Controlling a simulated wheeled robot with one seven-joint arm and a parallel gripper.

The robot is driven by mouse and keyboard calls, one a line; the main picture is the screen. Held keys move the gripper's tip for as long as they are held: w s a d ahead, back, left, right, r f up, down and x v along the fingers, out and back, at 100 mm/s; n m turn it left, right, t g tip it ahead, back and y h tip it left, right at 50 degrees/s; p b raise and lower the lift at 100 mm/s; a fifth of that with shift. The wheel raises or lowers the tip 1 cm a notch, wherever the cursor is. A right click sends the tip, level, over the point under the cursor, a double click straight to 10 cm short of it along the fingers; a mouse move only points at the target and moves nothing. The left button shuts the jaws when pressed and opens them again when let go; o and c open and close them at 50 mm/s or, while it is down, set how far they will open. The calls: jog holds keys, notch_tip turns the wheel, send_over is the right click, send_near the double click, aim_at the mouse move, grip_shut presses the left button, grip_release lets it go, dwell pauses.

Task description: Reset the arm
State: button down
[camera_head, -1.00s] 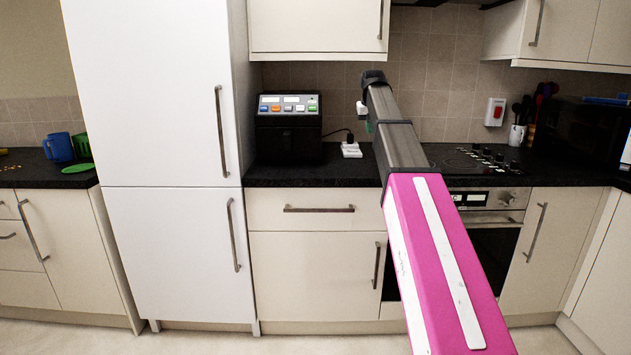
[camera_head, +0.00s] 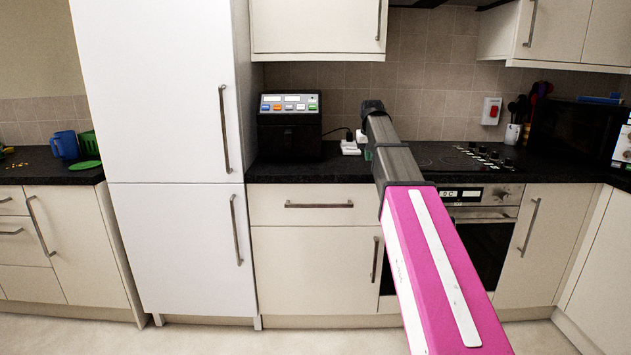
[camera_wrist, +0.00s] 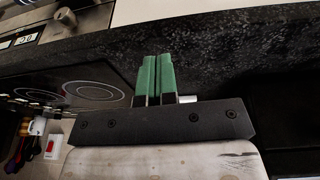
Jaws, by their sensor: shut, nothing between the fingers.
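My arm reaches forward from the lower right in the head view, with its pink and grey links extended toward the counter. My gripper shows in the wrist view (camera_wrist: 154,80), where its two green fingers lie side by side, shut and empty. In the head view only a small green bit of it (camera_head: 368,154) shows beyond the arm's end, over or near the counter by the hob. The fingertips are mostly hidden there by my arm.
A black counter (camera_head: 350,172) runs under a dark appliance with coloured buttons (camera_head: 289,125), a white socket block (camera_head: 350,147) and a hob (camera_head: 465,157). A tall white cupboard (camera_head: 165,150) stands left, an oven (camera_head: 490,240) below the hob. Upper cupboards (camera_head: 315,28) hang above.

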jog(key=s+f+g, duration=0.1)
jog(key=s+f, duration=0.4)
jog(key=f, duration=0.4)
jog(key=s+f, duration=0.4)
jog(key=f, duration=0.5)
jog(key=s+f+g, duration=0.1)
jog(key=s+f, duration=0.4)
jog(key=f, duration=0.3)
jog(key=s+f+g, duration=0.1)
jog(key=s+f, duration=1.6)
jog(key=s, duration=0.1)
jog(key=shift+s+a, duration=0.2)
jog(key=shift+a, duration=0.2)
